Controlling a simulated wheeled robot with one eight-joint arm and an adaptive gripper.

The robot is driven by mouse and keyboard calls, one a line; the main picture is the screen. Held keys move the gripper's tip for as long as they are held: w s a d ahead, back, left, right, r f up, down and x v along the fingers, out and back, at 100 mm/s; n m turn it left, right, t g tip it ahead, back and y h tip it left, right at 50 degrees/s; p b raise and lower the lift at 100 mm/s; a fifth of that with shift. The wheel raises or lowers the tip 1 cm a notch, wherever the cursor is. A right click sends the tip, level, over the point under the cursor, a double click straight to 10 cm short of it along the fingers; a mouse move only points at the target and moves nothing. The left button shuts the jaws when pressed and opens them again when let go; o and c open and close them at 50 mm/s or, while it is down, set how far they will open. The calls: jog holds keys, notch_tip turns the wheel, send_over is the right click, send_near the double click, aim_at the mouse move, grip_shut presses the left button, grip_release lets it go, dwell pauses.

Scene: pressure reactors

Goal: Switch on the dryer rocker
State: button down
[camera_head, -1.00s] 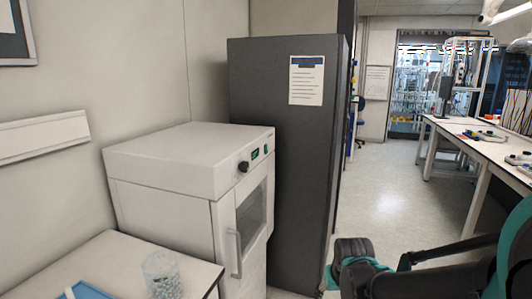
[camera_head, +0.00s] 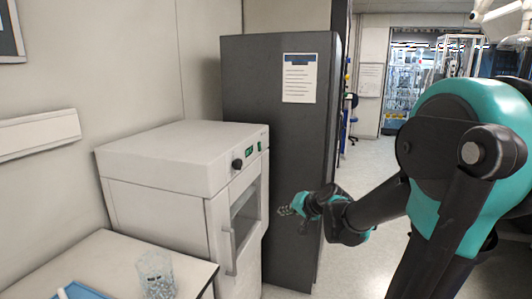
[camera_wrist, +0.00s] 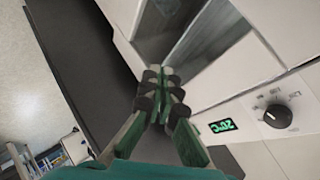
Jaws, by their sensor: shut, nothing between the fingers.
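The white dryer (camera_head: 160,185) stands left of centre in the head view. Its front panel carries a black knob (camera_head: 237,163), a small green display (camera_head: 249,152) and a small dark green-tinted spot (camera_head: 259,146) that may be the rocker. My gripper (camera_head: 287,210) is in front of the dryer, to the right of its door and apart from it. In the wrist view the gripper's fingers (camera_wrist: 162,78) are shut and empty. The dryer's knob (camera_wrist: 278,115) and lit display (camera_wrist: 222,126) show at right there; I cannot make out the rocker, perhaps hidden by the fingers.
A tall dark grey cabinet (camera_head: 275,130) stands close beside the dryer. The dryer's door handle (camera_head: 230,252) sticks out at its front. A white table (camera_head: 100,265) with a glass beaker (camera_head: 156,275) is at lower left. The floor (camera_head: 345,265) beyond is clear.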

aim_at(260, 147)
jog(key=w+d+r+m+t+y, duration=0.1)
jog(key=w+r+m+t, duration=0.5)
jog(key=w+r, duration=0.7)
jog(key=w+d+m, duration=0.1)
jog(key=w+m, duration=0.1)
jog(key=w, duration=0.2)
jog(key=shift+w+r, duration=0.35)
jog(key=shift+r, duration=0.05)
jog(key=s+a+x, duration=0.1)
jog(key=a+x, duration=0.1)
jog(key=x, duration=1.1)
jog(key=shift+a, duration=0.2)
jog(key=shift+s, duration=0.15)
